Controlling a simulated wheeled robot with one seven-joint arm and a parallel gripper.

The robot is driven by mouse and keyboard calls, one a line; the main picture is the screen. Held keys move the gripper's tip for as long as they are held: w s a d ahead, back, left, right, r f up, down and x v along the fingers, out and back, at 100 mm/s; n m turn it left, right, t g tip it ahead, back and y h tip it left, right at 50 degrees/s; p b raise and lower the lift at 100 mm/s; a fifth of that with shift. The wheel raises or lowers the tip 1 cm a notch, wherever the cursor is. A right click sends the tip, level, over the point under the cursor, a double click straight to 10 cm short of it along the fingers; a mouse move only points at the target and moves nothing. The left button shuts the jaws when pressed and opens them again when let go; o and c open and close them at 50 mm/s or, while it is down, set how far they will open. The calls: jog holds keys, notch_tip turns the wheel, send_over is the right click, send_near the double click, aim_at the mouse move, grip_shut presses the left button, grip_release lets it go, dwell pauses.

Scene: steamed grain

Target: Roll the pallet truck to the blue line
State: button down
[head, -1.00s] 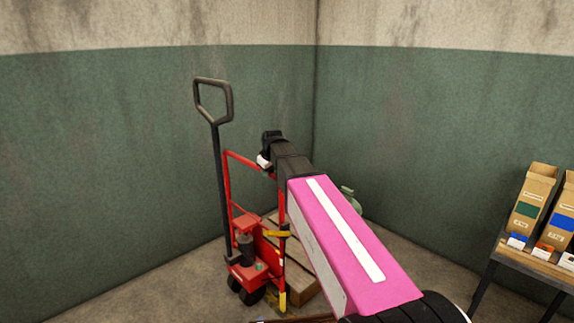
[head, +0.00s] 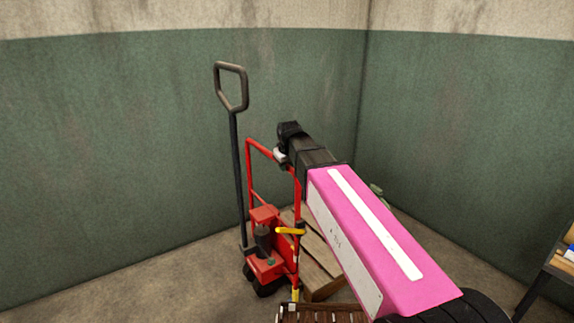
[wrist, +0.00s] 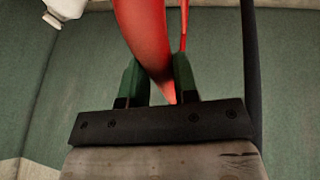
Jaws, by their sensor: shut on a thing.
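The red pallet truck (head: 262,270) stands in the head view, left of the wall corner, with its black loop handle (head: 231,92) upright. My gripper (head: 284,152) is at the top of its red tubular frame, right of the handle; the fingertips are mostly hidden by my wrist. In the wrist view the dark green fingers of my gripper (wrist: 158,85) are shut on the red tube (wrist: 148,35). The truck's forks are hidden. The blue line is not in view.
A wooden pallet (head: 318,255) lies behind the truck, partly covered by my pink arm. A brown slatted thing (head: 322,313) shows at the bottom edge. A table (head: 552,268) stands at the right edge. Green walls (head: 110,150) close off the back; floor (head: 160,285) at left is bare.

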jog(key=shift+d, duration=0.1)
jog(key=c, duration=0.9)
grip_release()
jog(key=shift+r, duration=0.1)
jog(key=v, duration=1)
jog(key=shift+s+r, duration=0.15)
jog(key=shift+r, duration=0.15)
